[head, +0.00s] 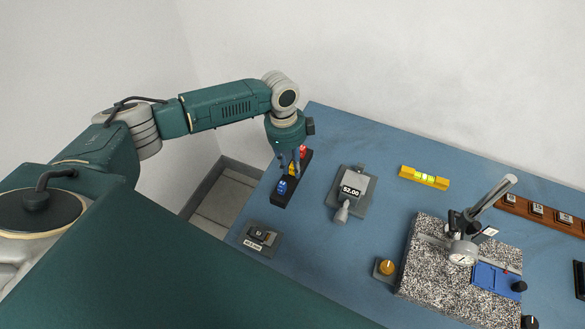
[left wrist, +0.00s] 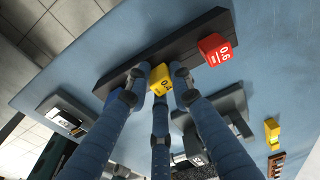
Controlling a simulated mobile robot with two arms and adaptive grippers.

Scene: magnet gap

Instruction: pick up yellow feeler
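The yellow feeler (left wrist: 160,78), a small block with a dark number on it, is in the black rack (left wrist: 112,82) between the fingertips of my left gripper (left wrist: 160,81). The fingers surround it closely; whether they press on it I cannot tell. In the head view my left gripper (head: 288,160) points down over the rack (head: 277,199) and partly hides the yellow feeler (head: 291,169). A red feeler (left wrist: 215,48) marked 0.6 is to one side in the rack. A blue feeler (head: 283,187) is at the rack's near end. My right gripper is not in view.
A grey device reading 52.00 (head: 352,188) stands right of the rack. A small grey unit (head: 261,238) is near the left table edge. A yellow level (head: 424,178), a speckled granite block (head: 430,281) with a dial gauge (head: 462,252), and a brown rack (head: 538,213) are farther right.

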